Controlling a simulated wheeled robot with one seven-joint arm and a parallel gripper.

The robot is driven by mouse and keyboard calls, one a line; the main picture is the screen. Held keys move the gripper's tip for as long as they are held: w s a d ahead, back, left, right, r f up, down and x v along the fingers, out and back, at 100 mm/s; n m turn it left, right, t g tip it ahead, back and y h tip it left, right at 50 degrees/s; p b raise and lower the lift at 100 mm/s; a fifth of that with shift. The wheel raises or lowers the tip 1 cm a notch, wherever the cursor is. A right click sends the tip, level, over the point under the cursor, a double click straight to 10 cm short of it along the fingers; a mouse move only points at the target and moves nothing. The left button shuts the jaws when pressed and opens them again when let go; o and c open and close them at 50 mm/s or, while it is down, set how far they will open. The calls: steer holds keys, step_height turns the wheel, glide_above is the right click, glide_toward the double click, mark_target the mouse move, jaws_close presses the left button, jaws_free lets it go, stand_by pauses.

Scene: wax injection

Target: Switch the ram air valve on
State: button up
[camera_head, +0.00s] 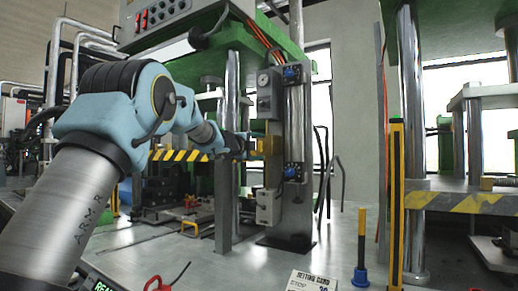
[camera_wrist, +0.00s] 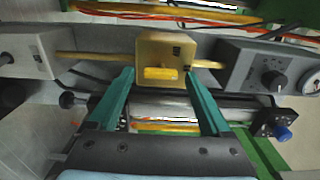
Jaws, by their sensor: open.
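The ram air valve is a yellow block (camera_wrist: 165,46) on a yellow pipe, with a bright yellow lever (camera_wrist: 160,73) lying across its face in the wrist view. In the head view the yellow valve (camera_head: 270,146) sits on the upright panel in front of my arm. My gripper (camera_wrist: 160,77) has two teal fingers, spread apart, with their tips close to either side of the lever. I cannot tell whether they touch it. In the head view my gripper (camera_head: 248,146) is right at the valve and its fingers are hard to make out.
A grey box with a gauge (camera_wrist: 270,75) is right of the valve, and a pale box (camera_wrist: 25,52) is left. A metal cylinder (camera_head: 294,120) with blue fittings runs beside the valve.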

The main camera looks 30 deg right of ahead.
steer(key=b+v, duration=0.2)
steer(key=v, duration=0.8)
steer(key=shift+a+b, duration=0.2)
steer(key=shift+b, duration=0.1)
steer(key=w+a+f+n+t+y, duration=0.2)
steer(key=w+a+f+n+y, duration=0.15)
steer(key=a+f+n, duration=0.45)
steer(key=w+a+f+n+t+y, duration=0.1)
steer(key=w+a+f+n+y, duration=0.1)
steer(key=a+f+n+y, duration=0.45)
steer(key=s+a+f+n+g+y, duration=0.1)
steer(key=s+a+f+n, duration=0.15)
steer(key=a+f, duration=0.45)
steer(key=s+a+f+n+g+y, duration=0.1)
steer(key=s+a+f+n+y, duration=0.15)
steer(key=a+f, duration=0.45)
steer(key=s+a+f+n+g+y, duration=0.1)
steer(key=s+a+f+n+g, duration=0.5)
steer(key=s, duration=0.6)
steer(key=s+a+f+n+g+y, duration=0.15)
steer(key=s+a+f+n, duration=0.25)
steer(key=s+a+f, duration=0.6)
steer(key=w+d+p+v, duration=0.1)
steer(key=p+v, duration=1.2)
steer(key=v, duration=0.3)
steer(key=shift+w+g, duration=0.35)
steer(key=shift+w, duration=0.05)
